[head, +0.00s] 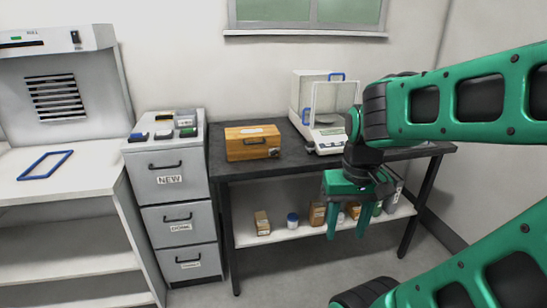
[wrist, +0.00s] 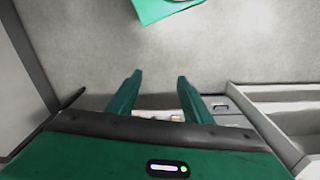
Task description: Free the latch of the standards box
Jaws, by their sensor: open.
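The standards box looks to be the wooden box (head: 252,143) with a pale label on its lid, on the left part of the dark table (head: 290,160). Its lid looks shut. A small metal latch (head: 274,152) shows at the right of its front; whether it is fastened is too small to tell. My gripper (head: 348,232) hangs in front of the table, to the right of the box and lower than the tabletop, fingers down. It is open and empty. The wrist view shows its two green fingers (wrist: 157,90) apart over the floor. The box is not recognisable there.
A balance (head: 328,110) with a glass housing stands right of the box. Boxes and jars sit on the lower shelf (head: 275,234). Left are a drawer cabinet (head: 170,192) with small items on top, and a bench with a blue frame (head: 46,165).

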